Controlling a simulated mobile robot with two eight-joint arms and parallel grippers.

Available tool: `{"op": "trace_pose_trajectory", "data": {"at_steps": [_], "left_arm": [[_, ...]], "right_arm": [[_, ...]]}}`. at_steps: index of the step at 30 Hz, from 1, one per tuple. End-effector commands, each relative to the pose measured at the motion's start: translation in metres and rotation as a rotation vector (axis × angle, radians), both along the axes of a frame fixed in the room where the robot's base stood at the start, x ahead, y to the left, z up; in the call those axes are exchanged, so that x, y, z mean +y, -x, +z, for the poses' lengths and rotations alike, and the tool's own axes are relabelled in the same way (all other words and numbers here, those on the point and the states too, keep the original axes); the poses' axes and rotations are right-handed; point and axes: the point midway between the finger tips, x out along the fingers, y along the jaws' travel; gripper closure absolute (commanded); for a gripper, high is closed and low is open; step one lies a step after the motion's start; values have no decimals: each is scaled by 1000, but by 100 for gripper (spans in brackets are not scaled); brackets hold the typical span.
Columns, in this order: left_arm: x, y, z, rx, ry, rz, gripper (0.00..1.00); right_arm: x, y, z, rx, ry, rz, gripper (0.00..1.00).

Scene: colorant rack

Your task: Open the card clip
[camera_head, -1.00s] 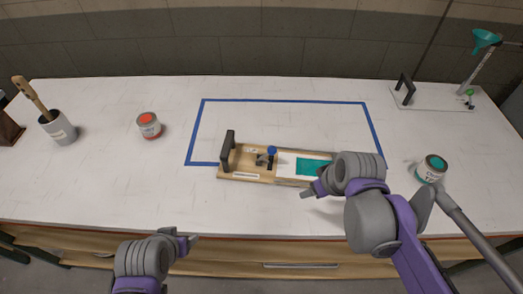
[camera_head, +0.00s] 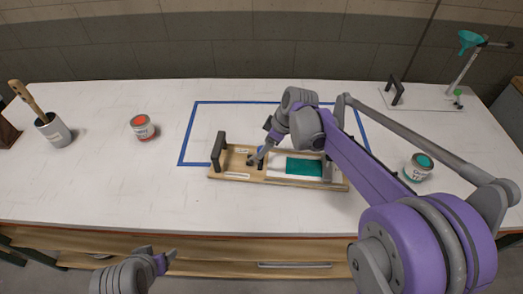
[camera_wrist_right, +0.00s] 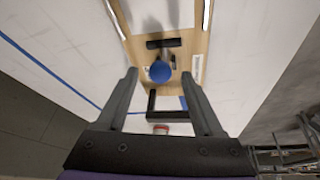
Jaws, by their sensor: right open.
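The wooden board (camera_head: 232,161) lies near the front edge of the blue tape rectangle, with a black handle (camera_head: 218,152) at its left end. A white card with a teal patch (camera_head: 303,167) lies on its right part. The card clip, dark with a blue knob (camera_wrist_right: 161,71), is mounted on the board left of the card. My right gripper (camera_head: 257,160) is over the clip and hides most of it in the head view. In the right wrist view its fingers are apart, with the knob in line between the tips; contact is unclear. My left gripper (camera_head: 170,258) is low at the front, away from the board.
An orange-topped can (camera_head: 142,128) and a brush pot (camera_head: 54,130) stand at left. A teal-topped can (camera_head: 417,168) stands at right. A stand with a teal funnel (camera_head: 470,41) is at the back right.

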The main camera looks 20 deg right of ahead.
Motion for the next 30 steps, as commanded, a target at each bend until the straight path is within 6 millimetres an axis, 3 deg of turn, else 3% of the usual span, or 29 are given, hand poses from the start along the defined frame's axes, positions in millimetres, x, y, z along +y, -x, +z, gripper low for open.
{"op": "trace_pose_trajectory", "data": {"at_steps": [7, 18, 30], "left_arm": [[0, 1, -2, 2, 0, 0, 33], [0, 1, -2, 2, 0, 0, 33], [0, 1, -2, 2, 0, 0, 33]], "right_arm": [[9, -8, -29, -1, -1, 0, 31], [11, -10, -34, -1, -1, -1, 31], [10, -10, -34, 0, 0, -1, 100]]}}
